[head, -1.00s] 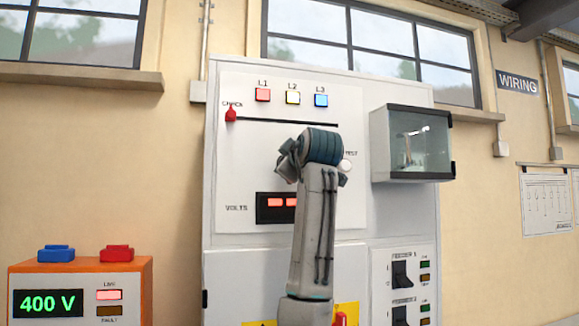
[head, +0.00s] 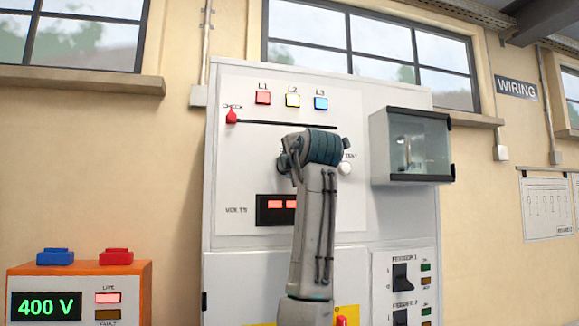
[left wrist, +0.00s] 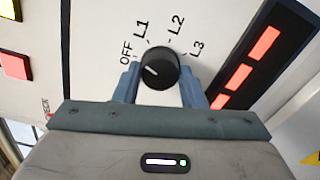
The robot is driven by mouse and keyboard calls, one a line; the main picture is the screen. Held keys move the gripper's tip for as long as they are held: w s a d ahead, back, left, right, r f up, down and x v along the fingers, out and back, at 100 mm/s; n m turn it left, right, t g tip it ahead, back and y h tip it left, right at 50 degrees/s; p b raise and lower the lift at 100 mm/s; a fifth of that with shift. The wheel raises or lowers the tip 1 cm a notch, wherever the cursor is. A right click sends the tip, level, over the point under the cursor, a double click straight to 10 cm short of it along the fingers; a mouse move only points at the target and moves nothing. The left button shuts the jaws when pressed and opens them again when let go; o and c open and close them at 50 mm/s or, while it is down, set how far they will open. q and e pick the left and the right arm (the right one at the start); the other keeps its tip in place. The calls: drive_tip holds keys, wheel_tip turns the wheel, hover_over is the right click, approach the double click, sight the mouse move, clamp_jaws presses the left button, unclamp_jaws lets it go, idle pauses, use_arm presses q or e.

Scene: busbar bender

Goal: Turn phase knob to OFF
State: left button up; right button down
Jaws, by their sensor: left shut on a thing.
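The black round phase knob (left wrist: 158,69) is in the left wrist view, on the white panel, with OFF, L1, L2 and L3 printed around it. A white mark on its face lies toward its left side, the side of the OFF label (left wrist: 126,54). My left gripper (left wrist: 163,86) has one finger on each side of the knob and is shut on it. In the head view my left arm's wrist covers the knob, and only part of the gripper (head: 286,161) shows. My right gripper is not in view.
The white cabinet (head: 230,250) has L1 to L3 lamps, a red CHECK slider (head: 231,117), a white TEST button (head: 345,168) and a lit VOLTS display (head: 275,208). A glass case (head: 425,150) and feeder switches (head: 402,278) are at right. An orange 400 V box (head: 140,290) stands left.

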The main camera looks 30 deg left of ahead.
use_arm(q)
drive_tip(key=shift+f+n, duration=0.1)
drive_tip(key=shift+n, duration=1.8)
drive_tip(key=o, duration=1)
drive_tip(key=b+v, duration=0.5)
drive_tip(key=v, duration=0.5)
drive_tip(key=shift+s+d, duration=0.25)
drive_tip(key=shift+s, duration=0.05)
